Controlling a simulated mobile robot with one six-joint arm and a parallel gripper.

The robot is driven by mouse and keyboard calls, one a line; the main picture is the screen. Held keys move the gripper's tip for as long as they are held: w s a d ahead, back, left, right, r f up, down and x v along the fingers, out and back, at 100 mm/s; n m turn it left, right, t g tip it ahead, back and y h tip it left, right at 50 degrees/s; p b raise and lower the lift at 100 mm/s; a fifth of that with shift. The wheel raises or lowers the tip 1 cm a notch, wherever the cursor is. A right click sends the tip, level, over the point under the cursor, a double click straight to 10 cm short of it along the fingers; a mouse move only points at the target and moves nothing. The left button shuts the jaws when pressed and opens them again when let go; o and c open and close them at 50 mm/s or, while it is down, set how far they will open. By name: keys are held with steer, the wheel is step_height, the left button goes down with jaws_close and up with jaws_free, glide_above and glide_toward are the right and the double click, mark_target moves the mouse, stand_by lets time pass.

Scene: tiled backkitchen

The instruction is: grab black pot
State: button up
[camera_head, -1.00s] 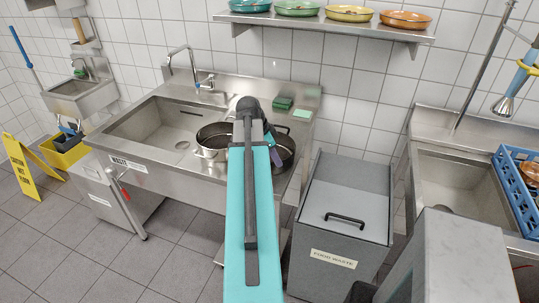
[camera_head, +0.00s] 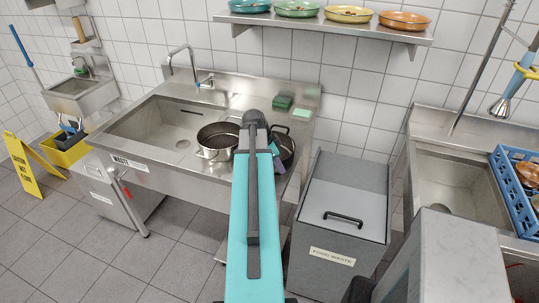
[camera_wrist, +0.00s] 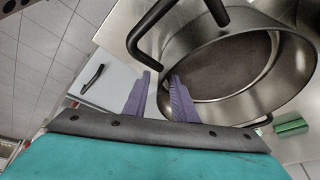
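The black pot (camera_head: 288,148) stands at the right end of the sink counter, partly hidden behind my arm in the head view. In the wrist view a round pot with black handles (camera_wrist: 225,55) fills the upper right; it has shiny steel-like walls and a dark inside.
A steel pot (camera_head: 214,141) stands just left on the sink counter (camera_head: 150,150). Green sponges (camera_head: 282,102) lie behind. The grey food waste bin (camera_head: 345,205) is to the right. A shelf with several coloured pans (camera_head: 350,14) hangs above.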

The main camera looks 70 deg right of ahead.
jaws_close()
stand_by(1.5)
